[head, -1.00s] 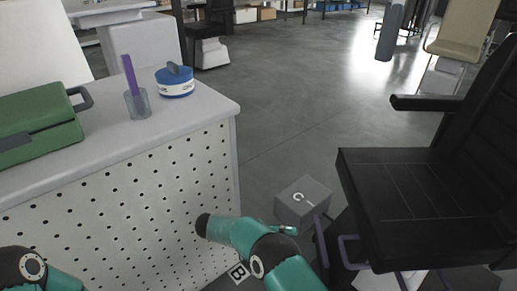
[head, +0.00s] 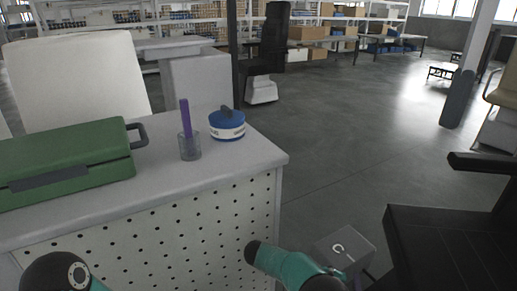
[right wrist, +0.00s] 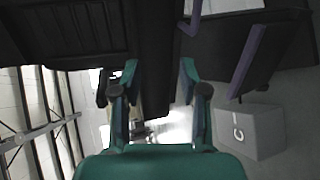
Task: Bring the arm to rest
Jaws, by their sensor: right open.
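My right gripper (right wrist: 158,68) is open in the right wrist view, with two teal fingers apart and nothing between them. Beyond it are dark chair parts and a bright patch of floor. In the head view only teal links of my right arm (head: 290,266) show at the bottom, beside the perforated front of the counter; its fingers cannot be made out there. A dark round joint of my left arm (head: 62,274) shows at the bottom left. My left gripper is not in view.
The counter (head: 235,165) holds a green case (head: 70,150), a glass with a purple stick (head: 189,147) and a blue-white round container (head: 227,125). A grey box marked C (head: 345,250) and a black chair (head: 440,245) stand right. Open floor (head: 360,150) lies beyond.

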